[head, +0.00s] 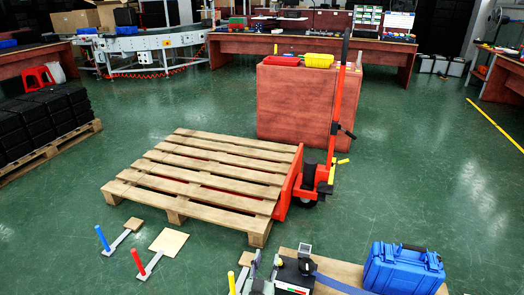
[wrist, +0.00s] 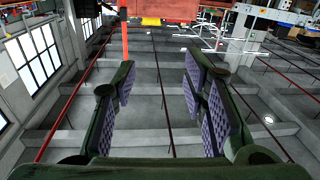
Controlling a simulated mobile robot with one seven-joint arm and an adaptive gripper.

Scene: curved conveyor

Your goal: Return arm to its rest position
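My gripper (wrist: 160,78) shows in the wrist view. Its two green fingers with purple-grey ridged pads stand wide apart, and nothing is between them. Behind the fingers the wrist view shows grey beams, dark red rails and tall windows on the left. I cannot make out my gripper in the head view, so its place over the floor is unclear.
A wooden pallet (head: 205,172) sits on a red pallet jack (head: 327,170). A brown block (head: 295,105) with red and yellow bins stands behind. A blue case (head: 403,270) is at the front right. Green floor (head: 430,170) is clear at right.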

